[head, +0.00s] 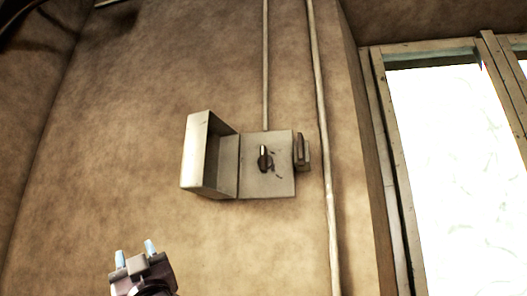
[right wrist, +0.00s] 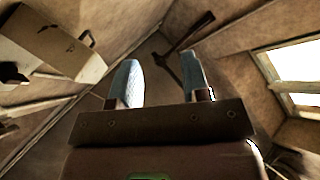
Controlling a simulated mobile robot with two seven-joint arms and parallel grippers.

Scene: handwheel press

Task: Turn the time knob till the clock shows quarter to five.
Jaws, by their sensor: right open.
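No clock and no knob clearly marked for time show in either view. A dark rotary knob (head: 265,158) with small marks around it sits on the face of a grey wall box (head: 283,186). My right gripper (head: 135,252) is low in the head view, below and to the left of the box, apart from it. Its two pale fingers stand apart with nothing between them, as the right wrist view (right wrist: 160,84) also shows. My left gripper is not in view.
The box's cover (head: 197,158) stands open to the left. A small dark lever piece (head: 302,151) is on its right side. Pipes (head: 322,130) run up the wall. A bright window (head: 450,160) is at right. A long-handled tool (right wrist: 187,37) shows beyond the fingers.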

